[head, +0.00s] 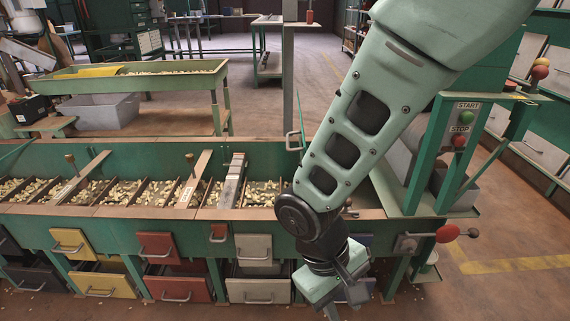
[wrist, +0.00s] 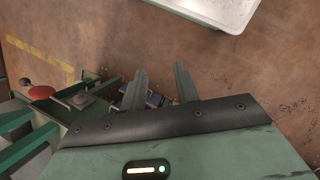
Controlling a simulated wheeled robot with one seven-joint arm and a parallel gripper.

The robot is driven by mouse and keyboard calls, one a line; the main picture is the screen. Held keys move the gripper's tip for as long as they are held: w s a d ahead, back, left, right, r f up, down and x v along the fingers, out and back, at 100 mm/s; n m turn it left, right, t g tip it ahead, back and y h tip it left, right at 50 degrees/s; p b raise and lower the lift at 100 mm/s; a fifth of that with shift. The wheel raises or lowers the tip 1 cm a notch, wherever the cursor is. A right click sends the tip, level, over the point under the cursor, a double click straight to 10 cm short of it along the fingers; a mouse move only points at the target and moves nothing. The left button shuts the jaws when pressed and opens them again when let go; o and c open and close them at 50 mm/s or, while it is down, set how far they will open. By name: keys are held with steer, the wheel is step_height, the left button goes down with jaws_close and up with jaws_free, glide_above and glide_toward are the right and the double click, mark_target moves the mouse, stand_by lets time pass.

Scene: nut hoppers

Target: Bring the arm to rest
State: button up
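My pale green arm (head: 345,140) reaches down from the upper right across the front of the hopper bench in the head view. It is bent at a dark wrist joint, and my gripper (head: 346,284) hangs low in front of the bench's right end. In the wrist view the two fingers of my gripper (wrist: 160,78) stand apart with nothing held between them. Brown floor shows past the fingertips.
The green hopper bench (head: 110,224) holds nuts in several bins, with coloured drawers below. A red knob (head: 447,233) sticks out near my gripper. A post with START and STOP buttons (head: 461,130) stands at right. Open floor (head: 500,290) lies front right.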

steer(key=s+d+r+n+t+y, duration=0.1)
steer(key=s+d+r+y, duration=0.15)
steer(key=r, duration=0.35)
steer(key=s+d+r+t+y, duration=0.1)
steer(key=s+d+r+y, duration=0.1)
steer(key=s+r, duration=0.3)
step_height(320, 180, up, 34)
steer(key=p, duration=3.2)
steer(key=shift+w+f, duration=0.25)
steer(key=shift+w, duration=0.2)
steer(key=shift+h, duration=0.25)
